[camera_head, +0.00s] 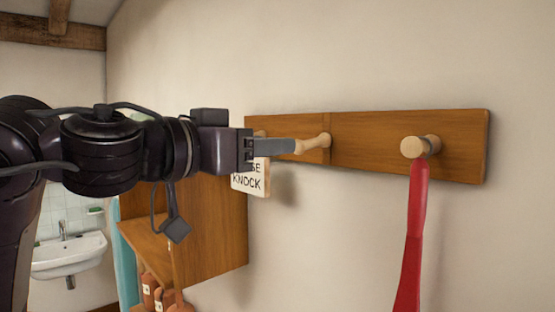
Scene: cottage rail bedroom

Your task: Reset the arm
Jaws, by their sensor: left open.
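My left arm comes in from the left at peg height, and its gripper (272,151) points right, in front of the wooden peg rail (375,140). The gripper is open. Its fingers show edge-on, close to a wooden peg (314,145) in the picture; I cannot tell whether they touch it. A white sign (251,184) reading "KNOCK" hangs below the rail, partly hidden behind the gripper. A red strap-like item (412,240) hangs from the right peg (421,147). My right gripper is not in view.
A wooden wall cabinet (212,235) with an open shelf stands below and behind my arm, with brown bottles (153,294) under it. A white sink (69,255) is at the far left. The wall right of the cabinet is bare apart from the hanging red item.

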